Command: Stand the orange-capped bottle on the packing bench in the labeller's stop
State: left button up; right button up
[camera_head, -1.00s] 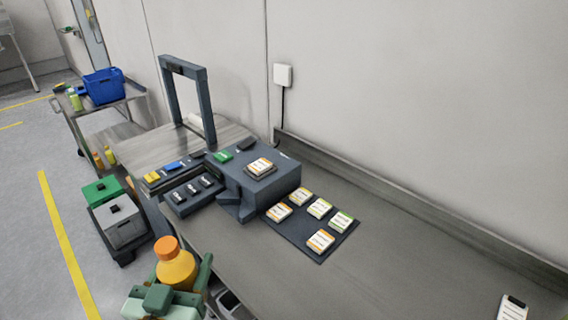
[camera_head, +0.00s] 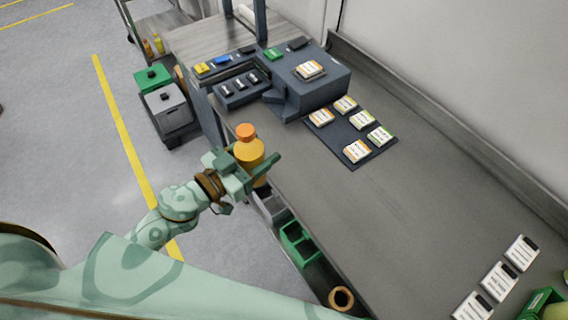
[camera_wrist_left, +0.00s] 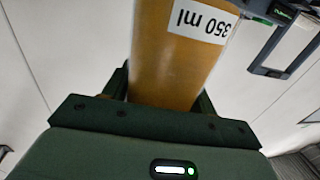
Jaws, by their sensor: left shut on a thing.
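The orange-capped bottle (camera_head: 249,150) has an amber-yellow body and stands about upright in my left gripper (camera_head: 256,166), near the bench's left edge. In the left wrist view the bottle (camera_wrist_left: 178,60) fills the space between the fingers, and a white label reads "350 ml". The labeller (camera_head: 312,82) is a dark grey block on the bench, beyond the bottle and to its right. A notched part (camera_head: 274,97) juts from its near left side; I cannot tell if this is the stop. My right gripper is not in view.
A dark mat (camera_head: 345,138) with several label stacks lies right of the labeller. A panel (camera_head: 240,88) with switches stands to its left. White cards (camera_head: 498,282) lie at lower right. The middle of the bench (camera_head: 390,210) is clear.

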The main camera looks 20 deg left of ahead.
pick_arm(q)
jog(key=shift+s+d+r, duration=0.1)
jog(key=shift+d, duration=0.1)
